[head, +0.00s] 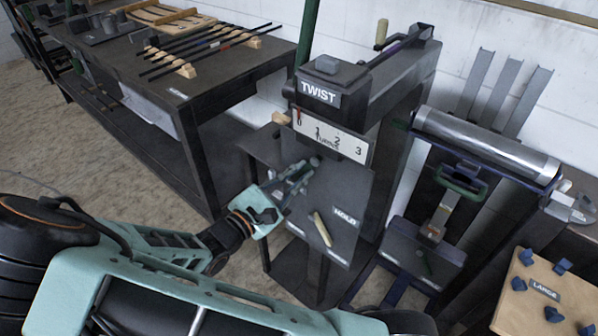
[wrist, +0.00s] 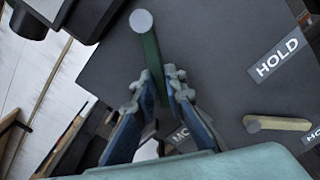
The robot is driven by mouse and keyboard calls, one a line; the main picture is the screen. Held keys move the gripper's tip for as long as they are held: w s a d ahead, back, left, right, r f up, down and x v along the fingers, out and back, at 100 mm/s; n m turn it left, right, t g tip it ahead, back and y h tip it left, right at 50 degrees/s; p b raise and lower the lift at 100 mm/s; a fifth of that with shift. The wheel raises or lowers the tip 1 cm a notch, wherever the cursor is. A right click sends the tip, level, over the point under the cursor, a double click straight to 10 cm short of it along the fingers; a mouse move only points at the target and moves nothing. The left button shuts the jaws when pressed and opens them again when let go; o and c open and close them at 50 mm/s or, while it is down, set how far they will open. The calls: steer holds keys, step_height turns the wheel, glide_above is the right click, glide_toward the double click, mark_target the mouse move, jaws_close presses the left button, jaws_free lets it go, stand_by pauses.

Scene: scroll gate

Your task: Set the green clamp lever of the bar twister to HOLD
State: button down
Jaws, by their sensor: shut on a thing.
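The bar twister (head: 330,190) is a dark machine with a TWIST sign and a dial numbered 0 to 3. Its green clamp lever (wrist: 152,58) shows in the wrist view, with a round grey end (wrist: 141,20) pointing toward the top. My gripper (wrist: 164,80) is shut on the green lever, one finger on each side of it. In the head view my gripper (head: 302,174) is at the front panel below the dial, and its fingers mostly hide the lever. A HOLD label (wrist: 278,57) lies to the right of the lever, apart from it.
A pale lever (head: 322,230) sits lower on the panel near the HOLD label. A label starting MO (wrist: 182,138) is partly hidden by my fingers. A bench with bars (head: 205,50) stands left, a roller machine (head: 485,145) right. Open floor lies at left.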

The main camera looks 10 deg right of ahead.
mark_target(335, 181)
steer(key=n+p, duration=0.1)
steer(key=p, duration=0.1)
steer(key=s+d+n+p, duration=0.1)
steer(key=n, duration=0.1)
steer(key=shift+s+d+f+p, duration=0.1)
steer(key=shift+s+f+p, duration=0.15)
steer(key=shift+p, duration=0.15)
steer(key=s+n+p, duration=0.1)
steer(key=n, duration=0.1)
steer(key=d+n+p, duration=0.1)
steer(key=n+p, duration=0.1)
steer(key=shift+s+d+f, duration=0.1)
steer(key=shift+s+f, duration=0.05)
steer(key=shift+s, duration=0.25)
steer(key=n+p, duration=0.1)
steer(key=s+d+n+p, duration=0.1)
steer(key=shift+s+n, duration=0.15)
steer(key=shift+n, duration=0.15)
steer(key=shift+s+d+r+n+p, duration=0.2)
steer(key=shift+s+d+n+p, duration=0.15)
steer(key=shift+n+p, duration=0.55)
steer(key=shift+s+d+r+n+p, duration=0.2)
steer(key=shift+s+n+p, duration=0.4)
steer(key=shift+n, duration=0.5)
steer(key=shift+w, duration=0.1)
steer(key=c, duration=2)
jaws_free()
steer(key=shift+o, duration=0.2)
steer(key=shift+a, duration=0.1)
steer(key=v, duration=1.2)
